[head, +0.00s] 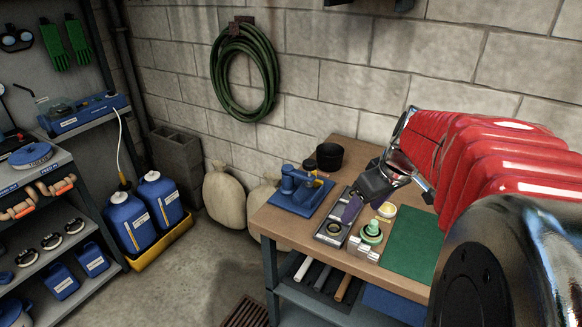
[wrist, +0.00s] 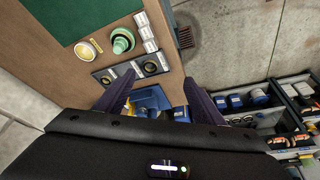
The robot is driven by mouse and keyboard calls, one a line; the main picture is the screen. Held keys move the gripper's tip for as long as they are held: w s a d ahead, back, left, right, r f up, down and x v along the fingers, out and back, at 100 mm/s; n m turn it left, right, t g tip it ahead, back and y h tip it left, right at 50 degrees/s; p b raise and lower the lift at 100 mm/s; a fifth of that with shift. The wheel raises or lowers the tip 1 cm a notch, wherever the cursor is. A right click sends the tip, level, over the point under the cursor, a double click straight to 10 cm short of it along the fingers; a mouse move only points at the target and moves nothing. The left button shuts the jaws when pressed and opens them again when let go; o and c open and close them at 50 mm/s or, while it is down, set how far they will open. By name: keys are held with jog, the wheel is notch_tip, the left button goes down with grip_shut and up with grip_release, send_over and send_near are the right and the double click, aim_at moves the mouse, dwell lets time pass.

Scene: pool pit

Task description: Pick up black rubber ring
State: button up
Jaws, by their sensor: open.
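A dark ring (head: 333,228) lies in a grey tray (head: 321,238) on the wooden workbench, below my gripper.
Near the tray are a green-and-white round part (head: 371,233), white labelled blocks (head: 364,248), a yellowish disc (head: 386,211) and a green mat (head: 412,240). A blue pump-like device (head: 297,183) and a black pot (head: 329,156) stand behind. Shelves with several dark round parts (head: 73,224) are left.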

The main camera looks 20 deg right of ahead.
send_near(376, 228)
jog(key=v, duration=0.4)
jog(key=shift+d+f, duration=0.2)
jog(key=shift+d, duration=0.15)
jog(key=shift+f, duration=0.1)
jog(key=x, duration=0.8)
jog(key=shift+w+a+f, duration=0.1)
jog(key=shift+a, duration=0.05)
jog(key=shift+x, duration=2.65)
jog(key=shift+a, duration=0.15)
jog(key=shift+c, duration=0.7)
jog(key=c, duration=1.1)
